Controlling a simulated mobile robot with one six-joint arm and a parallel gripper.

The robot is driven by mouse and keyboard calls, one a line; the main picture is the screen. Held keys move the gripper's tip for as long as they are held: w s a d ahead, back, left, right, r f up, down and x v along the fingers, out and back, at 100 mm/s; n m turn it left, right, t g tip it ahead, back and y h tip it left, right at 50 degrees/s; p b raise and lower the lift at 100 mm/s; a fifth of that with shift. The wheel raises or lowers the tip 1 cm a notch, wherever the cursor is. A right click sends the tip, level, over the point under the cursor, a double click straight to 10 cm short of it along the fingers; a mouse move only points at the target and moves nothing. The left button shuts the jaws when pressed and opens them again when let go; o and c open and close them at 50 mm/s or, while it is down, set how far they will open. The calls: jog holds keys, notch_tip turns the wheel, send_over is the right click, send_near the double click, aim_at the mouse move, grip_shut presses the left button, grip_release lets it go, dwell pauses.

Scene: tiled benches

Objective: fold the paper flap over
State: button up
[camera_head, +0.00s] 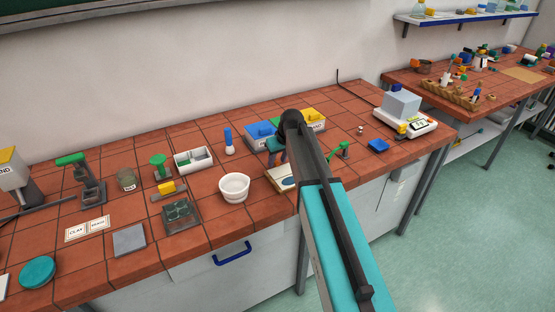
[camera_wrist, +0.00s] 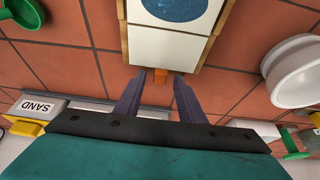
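The paper flap lies on a small wooden-edged board (camera_head: 271,174); in the head view my arm hides part of it. In the wrist view the white paper (camera_wrist: 165,45) carries a dark blue round patch (camera_wrist: 180,5), cut off by the top edge. I cannot tell how high the fingertips are. In the head view the gripper is mostly hidden behind my arm.
A white bowl (camera_head: 234,190) stands left of the board. Blue (camera_head: 258,133) and yellow (camera_head: 312,115) bins stand behind it. A green scoop (camera_head: 341,150), a blue pad (camera_head: 377,145) and a scale with a grey block (camera_head: 402,103) are to the right.

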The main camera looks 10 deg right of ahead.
grip_shut()
